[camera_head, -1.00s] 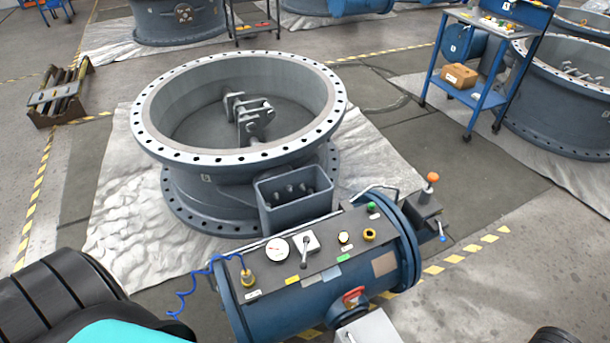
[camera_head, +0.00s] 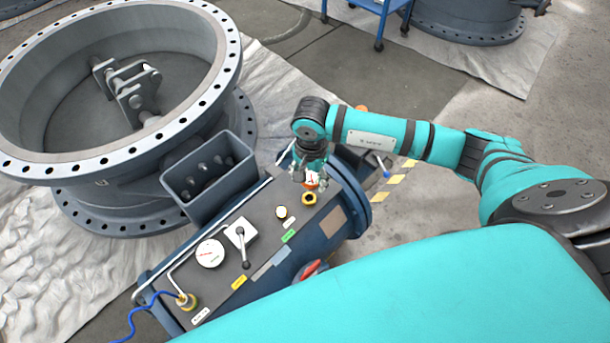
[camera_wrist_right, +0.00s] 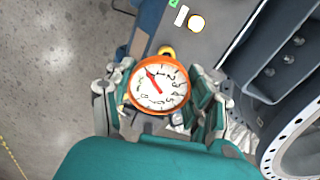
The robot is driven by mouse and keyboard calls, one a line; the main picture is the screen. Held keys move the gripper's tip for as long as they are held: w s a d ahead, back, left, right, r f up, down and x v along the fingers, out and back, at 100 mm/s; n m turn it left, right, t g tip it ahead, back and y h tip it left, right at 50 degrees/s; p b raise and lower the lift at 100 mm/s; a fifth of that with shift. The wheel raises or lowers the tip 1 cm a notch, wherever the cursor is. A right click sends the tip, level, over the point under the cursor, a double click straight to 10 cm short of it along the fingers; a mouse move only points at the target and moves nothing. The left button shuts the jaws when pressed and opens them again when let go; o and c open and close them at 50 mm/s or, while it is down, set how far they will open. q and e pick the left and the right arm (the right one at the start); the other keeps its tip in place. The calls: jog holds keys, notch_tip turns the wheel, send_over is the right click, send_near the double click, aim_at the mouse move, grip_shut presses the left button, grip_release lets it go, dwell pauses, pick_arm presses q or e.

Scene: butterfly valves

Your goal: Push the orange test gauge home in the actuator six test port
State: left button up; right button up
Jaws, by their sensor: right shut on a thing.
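The orange test gauge (camera_wrist_right: 158,86) has a white dial with a red needle and faces the right wrist camera. My right gripper (camera_head: 309,180) is shut on it, with a finger on each side of its rim in the wrist view. A little of the gauge (camera_head: 312,183) shows below the gripper in the head view. The brass test port (camera_head: 309,199) is on the top plate of the blue actuator (camera_head: 345,205), close beside the gauge. In the wrist view a brass fitting (camera_wrist_right: 166,51) shows just past the gauge's rim. Whether the gauge's stem touches a port is hidden.
A white dial (camera_head: 210,253), a lever on a white plate (camera_head: 241,233) and a brass fitting with a blue coiled hose (camera_head: 186,301) are on the top plate. An open grey box (camera_head: 207,178) and the large valve ring (camera_head: 120,160) stand beyond the actuator.

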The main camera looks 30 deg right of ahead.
jog(key=w+f+m, duration=0.1)
jog(key=m, duration=0.1)
jog(key=w+d+f+m+b, duration=0.1)
jog(key=w+f+m, duration=0.1)
jog(key=m, duration=0.1)
jog(key=shift+w+d+f+b, duration=0.1)
jog(key=shift+d+f+b, duration=0.1)
jog(key=shift+b, duration=0.1)
pick_arm(q)
notch_tip(320, 180, down, 8)
jog(key=s+b, duration=0.1)
jog(key=b, duration=0.4)
jog(key=shift+a, duration=0.25)
pick_arm(e)
jog(key=shift+m, duration=0.4)
jog(key=shift+w+d+f, duration=0.1)
jog(key=shift+w+f, duration=0.05)
jog(key=shift+f, duration=1.75)
jog(key=shift+w+f, duration=0.1)
jog(key=shift+f, duration=1.75)
pick_arm(q)
jog(key=shift+s+d+f+b, duration=0.1)
jog(key=shift+f+b, duration=0.45)
jog(key=shift+b, duration=0.2)
pick_arm(e)
jog(key=shift+f, duration=0.25)
pick_arm(q)
jog(key=shift+f, duration=0.15)
pick_arm(e)
jog(key=shift+f, duration=0.1)
